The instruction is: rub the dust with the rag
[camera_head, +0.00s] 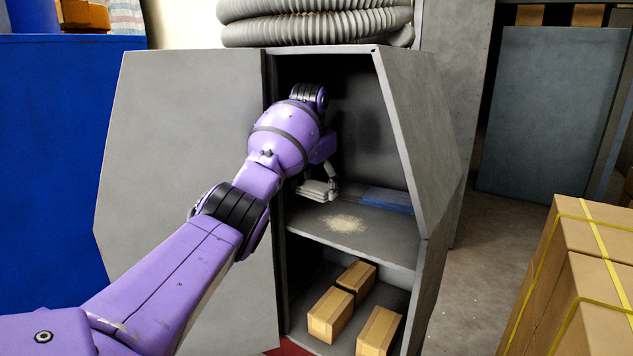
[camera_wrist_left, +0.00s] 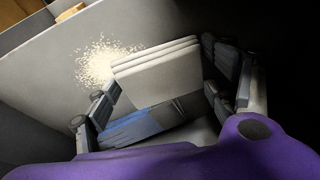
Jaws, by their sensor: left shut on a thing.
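The dust (camera_head: 344,223) is a pale, grainy patch on the upper shelf of the open grey cabinet. It also shows in the left wrist view (camera_wrist_left: 108,63). The rag (camera_head: 313,190) is a whitish folded stack; in the left wrist view its layered edge (camera_wrist_left: 157,75) lies between the fingers. My left gripper (camera_head: 330,178) reaches inside the cabinet and is shut on the rag. It holds the rag behind and to the left of the dust in the head view. Whether the rag touches the shelf cannot be told. My right gripper is in neither view.
A blue flat thing (camera_head: 387,200) lies at the shelf's right rear. The cabinet's side wall (camera_head: 425,140) and open door (camera_head: 185,200) flank the opening. Small cartons (camera_head: 330,314) stand below the shelf (camera_head: 385,240). Large strapped boxes (camera_head: 590,260) stand at the right.

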